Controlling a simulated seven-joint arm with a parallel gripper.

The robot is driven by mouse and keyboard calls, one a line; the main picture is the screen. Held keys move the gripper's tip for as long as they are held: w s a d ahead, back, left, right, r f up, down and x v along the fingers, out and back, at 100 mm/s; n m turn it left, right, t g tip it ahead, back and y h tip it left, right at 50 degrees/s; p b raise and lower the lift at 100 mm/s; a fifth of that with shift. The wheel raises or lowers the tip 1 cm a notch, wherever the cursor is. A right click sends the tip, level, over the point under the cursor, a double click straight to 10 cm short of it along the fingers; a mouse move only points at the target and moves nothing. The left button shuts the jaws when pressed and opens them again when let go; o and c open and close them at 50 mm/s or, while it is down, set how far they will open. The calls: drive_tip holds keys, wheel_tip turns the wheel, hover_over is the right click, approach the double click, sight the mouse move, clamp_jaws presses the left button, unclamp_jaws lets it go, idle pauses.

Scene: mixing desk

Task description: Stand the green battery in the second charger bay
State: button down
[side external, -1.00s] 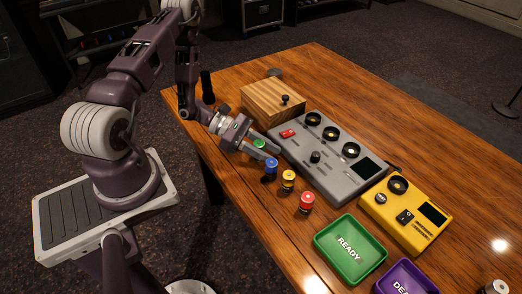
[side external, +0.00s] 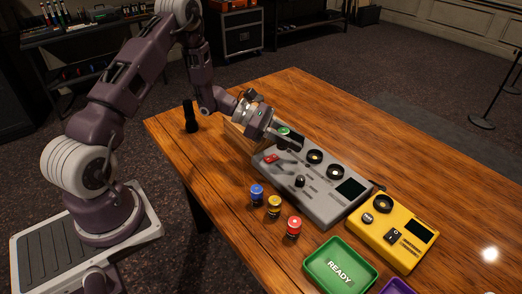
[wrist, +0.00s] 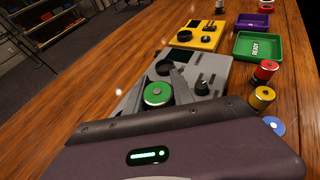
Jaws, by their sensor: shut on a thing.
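The green top (wrist: 157,94) shows between my fingers in the wrist view. The grey charger (side external: 328,197) has a row of dark round bays along its far side. The middle bay (side external: 314,156) and the right bay (side external: 336,171) look empty. The left bay is mostly hidden by my gripper and the battery. I cannot tell how far the battery's lower end is from the charger.
Blue (side external: 257,194), yellow (side external: 274,205) and red (side external: 293,226) batteries stand in front of the charger. A yellow device (side external: 398,245), green READY tray (side external: 322,284) and purple tray (side external: 396,286) lie to the right. A black upright object (side external: 190,117) stands left. The far table is clear.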

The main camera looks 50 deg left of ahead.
wheel_tip(320, 180, up, 2)
hover_over(324, 160)
drive_tip(key=shift+f, duration=2.8)
drive_tip(key=shift+f, duration=0.6)
drive_tip(key=c, duration=1.4)
unclamp_jaws()
drive_tip(key=shift+o, duration=0.2)
drive_tip(key=shift+v, duration=5.55)
drive_tip(key=shift+d, duration=0.1)
